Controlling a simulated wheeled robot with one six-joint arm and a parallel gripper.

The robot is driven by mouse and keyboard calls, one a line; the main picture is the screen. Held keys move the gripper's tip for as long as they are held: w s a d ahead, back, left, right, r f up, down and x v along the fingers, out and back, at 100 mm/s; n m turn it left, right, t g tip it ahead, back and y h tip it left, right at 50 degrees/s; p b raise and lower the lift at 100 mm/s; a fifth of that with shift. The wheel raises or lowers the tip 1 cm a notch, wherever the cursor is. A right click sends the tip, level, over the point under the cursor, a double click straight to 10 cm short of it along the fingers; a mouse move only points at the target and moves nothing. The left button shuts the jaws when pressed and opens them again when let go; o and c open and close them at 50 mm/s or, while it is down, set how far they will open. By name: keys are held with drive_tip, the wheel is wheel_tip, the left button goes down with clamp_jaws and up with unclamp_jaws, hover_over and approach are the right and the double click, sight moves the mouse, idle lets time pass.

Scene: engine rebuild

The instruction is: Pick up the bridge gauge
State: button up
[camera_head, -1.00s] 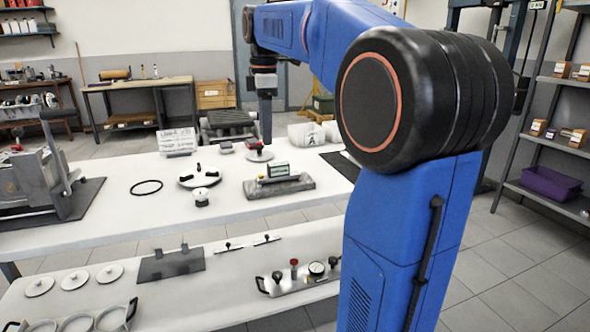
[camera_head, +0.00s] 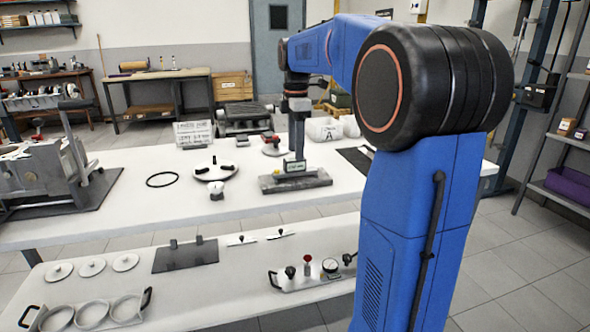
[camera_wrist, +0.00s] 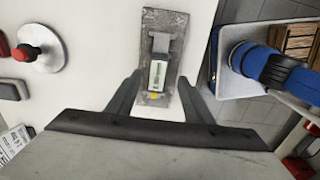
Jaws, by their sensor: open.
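The bridge gauge (camera_head: 294,168), a small pale device with a greenish display, sits on a speckled grey block (camera_head: 318,180) on the white upper bench. In the wrist view the gauge (camera_wrist: 158,72) lies along the block (camera_wrist: 172,24), with its display and a yellow spot toward my gripper. My gripper (camera_head: 297,154) is above the block in the head view and partly overlaps the gauge. In the wrist view my gripper (camera_wrist: 159,77) is open, with one finger on either side of the gauge's near end and gaps between. No contact shows.
A round white plate with dark knobs (camera_head: 214,172), a small dial (camera_head: 217,190) and a black ring (camera_head: 162,180) lie to the left. A disc with a red knob (camera_wrist: 38,48) is left of the block in the wrist view. A lower shelf (camera_head: 215,290) holds tools.

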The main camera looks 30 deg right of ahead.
sight(295, 166)
drive_tip(key=shift+w+f, duration=0.15)
drive_tip(key=shift+f, duration=1.65)
drive_tip(key=shift+w+f, duration=0.1)
drive_tip(key=shift+f, duration=1.65)
clamp_jaws()
